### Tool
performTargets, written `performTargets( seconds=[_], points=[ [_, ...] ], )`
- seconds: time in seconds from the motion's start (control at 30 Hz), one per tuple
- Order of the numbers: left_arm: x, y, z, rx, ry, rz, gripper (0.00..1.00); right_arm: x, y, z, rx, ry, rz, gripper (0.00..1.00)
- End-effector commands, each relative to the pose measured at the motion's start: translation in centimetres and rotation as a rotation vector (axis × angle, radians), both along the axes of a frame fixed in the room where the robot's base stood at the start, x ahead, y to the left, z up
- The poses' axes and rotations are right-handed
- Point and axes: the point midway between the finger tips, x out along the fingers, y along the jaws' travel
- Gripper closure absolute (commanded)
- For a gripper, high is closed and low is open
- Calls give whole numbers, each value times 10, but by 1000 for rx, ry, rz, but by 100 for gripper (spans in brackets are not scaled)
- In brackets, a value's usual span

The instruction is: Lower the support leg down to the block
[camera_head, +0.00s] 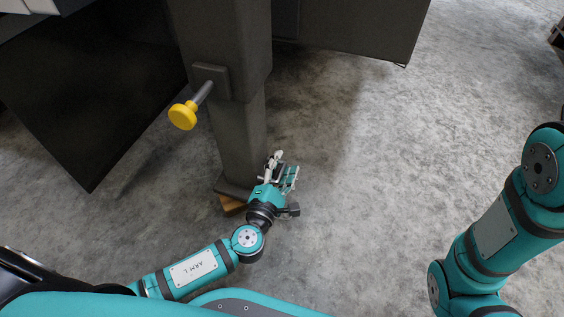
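The support leg is a dark grey square post with a wider outer sleeve (230,45) and a narrower inner leg (238,135) below it. A yellow knob (183,116) on a grey pin sticks out from the sleeve's left side. The inner leg ends in a flat foot plate (228,187). The wooden block (231,204) shows just under the plate, mostly hidden; I cannot tell whether they touch. My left gripper (282,172) is low beside the leg's right side, near the foot. Its fingers are small and overlap, so their opening is unclear. My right gripper is out of view.
Large dark panels (95,100) hang at the upper left, and another dark panel (350,25) hangs behind the leg at the top. The grey concrete floor (400,150) is clear to the right of the leg.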

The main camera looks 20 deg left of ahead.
Motion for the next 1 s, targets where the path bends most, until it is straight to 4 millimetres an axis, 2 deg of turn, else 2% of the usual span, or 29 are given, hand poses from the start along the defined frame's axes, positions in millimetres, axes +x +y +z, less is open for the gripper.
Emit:
performTargets(
  seconds=[0.03, 0.13, 0.53, 1.0],
  points=[
    [3, 3, 11, 2, -12, 7, 64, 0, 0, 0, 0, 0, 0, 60],
    [3, 4, 18, 4, -11, 9, 64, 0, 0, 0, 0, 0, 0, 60],
    [1, 3, 21, 5, -10, 8, 64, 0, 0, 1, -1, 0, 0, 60],
    [-32, 3, 19, 3, -5, 3, 64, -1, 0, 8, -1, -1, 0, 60]
  ],
)
